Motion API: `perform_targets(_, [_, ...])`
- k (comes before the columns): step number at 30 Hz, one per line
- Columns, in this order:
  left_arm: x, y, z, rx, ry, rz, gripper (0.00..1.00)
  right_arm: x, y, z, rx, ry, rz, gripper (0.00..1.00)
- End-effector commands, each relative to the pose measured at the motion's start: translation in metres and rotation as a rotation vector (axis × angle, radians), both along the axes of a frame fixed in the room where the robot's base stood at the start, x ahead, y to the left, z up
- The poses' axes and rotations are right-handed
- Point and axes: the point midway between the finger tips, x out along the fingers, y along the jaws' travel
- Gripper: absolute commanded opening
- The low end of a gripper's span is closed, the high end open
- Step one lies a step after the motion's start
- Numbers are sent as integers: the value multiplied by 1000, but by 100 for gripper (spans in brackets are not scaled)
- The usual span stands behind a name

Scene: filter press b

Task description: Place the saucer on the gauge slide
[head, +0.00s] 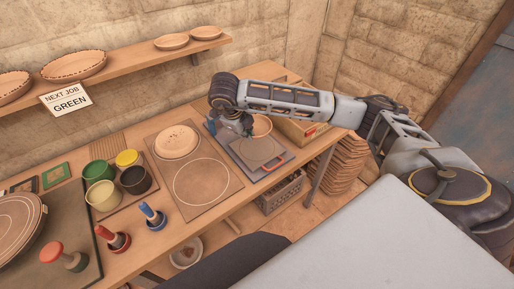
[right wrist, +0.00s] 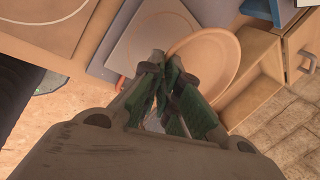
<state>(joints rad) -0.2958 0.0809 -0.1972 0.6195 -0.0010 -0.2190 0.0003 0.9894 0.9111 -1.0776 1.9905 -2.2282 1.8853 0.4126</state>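A terracotta saucer (head: 262,126) is at my right gripper (head: 240,126), just behind the gauge slide. In the right wrist view the fingers of the right gripper (right wrist: 168,92) are closed at the near rim of the saucer (right wrist: 212,62), which looks tilted. My left gripper is not in view.
A board with two circles (head: 203,184) lies left of the slide; a pale plate (head: 177,140) covers its back circle. Several cups (head: 103,195) and stamps (head: 153,216) stand farther left. A wooden box (head: 300,128) is behind the slide. A sign (head: 67,101) reads "NEXT JOB GREEN".

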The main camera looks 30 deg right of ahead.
Motion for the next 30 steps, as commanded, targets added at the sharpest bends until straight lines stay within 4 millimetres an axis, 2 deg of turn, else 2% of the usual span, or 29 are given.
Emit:
perform_targets(6, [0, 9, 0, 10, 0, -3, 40, -1, -1, 2, 1, 1, -102, 0])
perform_targets(12, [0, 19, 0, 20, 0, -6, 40, -1, -2, 3, 0, 1, -124, 0])
perform_targets(20, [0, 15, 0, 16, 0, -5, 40, -1, -2, 2, 0, 0, -123, 0])
perform_targets(26, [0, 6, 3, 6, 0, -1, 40, -2, -2, -11, 0, 3, -122, 0])
perform_targets(30, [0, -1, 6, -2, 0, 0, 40, -2, -2, -29, 0, 4, -123, 0])
